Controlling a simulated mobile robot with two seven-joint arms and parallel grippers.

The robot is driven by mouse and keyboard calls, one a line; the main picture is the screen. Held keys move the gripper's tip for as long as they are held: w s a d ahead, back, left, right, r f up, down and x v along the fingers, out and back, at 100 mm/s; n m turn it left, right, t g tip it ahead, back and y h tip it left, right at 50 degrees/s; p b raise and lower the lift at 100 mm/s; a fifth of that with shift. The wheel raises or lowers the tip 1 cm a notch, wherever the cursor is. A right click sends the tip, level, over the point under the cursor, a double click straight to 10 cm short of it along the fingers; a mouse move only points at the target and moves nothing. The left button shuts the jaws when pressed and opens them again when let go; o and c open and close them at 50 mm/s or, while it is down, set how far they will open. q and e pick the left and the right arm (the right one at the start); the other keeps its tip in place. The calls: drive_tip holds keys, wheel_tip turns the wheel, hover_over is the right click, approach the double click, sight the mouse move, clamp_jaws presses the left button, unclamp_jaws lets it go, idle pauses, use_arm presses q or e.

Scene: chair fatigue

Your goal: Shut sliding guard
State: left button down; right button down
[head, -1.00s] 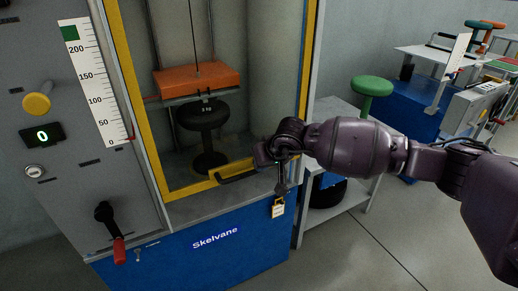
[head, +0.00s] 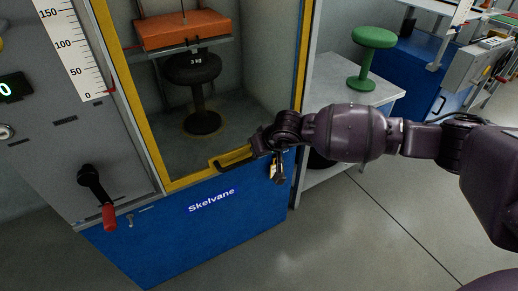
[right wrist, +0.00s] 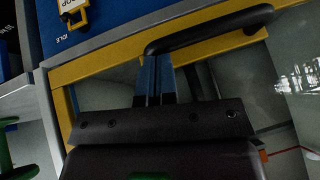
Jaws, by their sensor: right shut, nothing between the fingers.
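The sliding guard is a clear panel in a yellow frame (head: 185,182) on the front of the test cabinet. My right gripper (head: 260,143) is at the handle's right end. In the right wrist view its fingers (right wrist: 153,75) are shut and empty, with their tips against or very close to the handle; contact is unclear. My left gripper is out of view.
Behind the guard, an orange weight (head: 183,30) hangs above a black stool (head: 203,120). A red-tipped lever (head: 107,213) is at left. A green stool (head: 368,55) stands on a side table.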

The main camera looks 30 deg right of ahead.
drive_tip(key=shift+s+f, duration=0.15)
drive_tip(key=shift+f, duration=0.15)
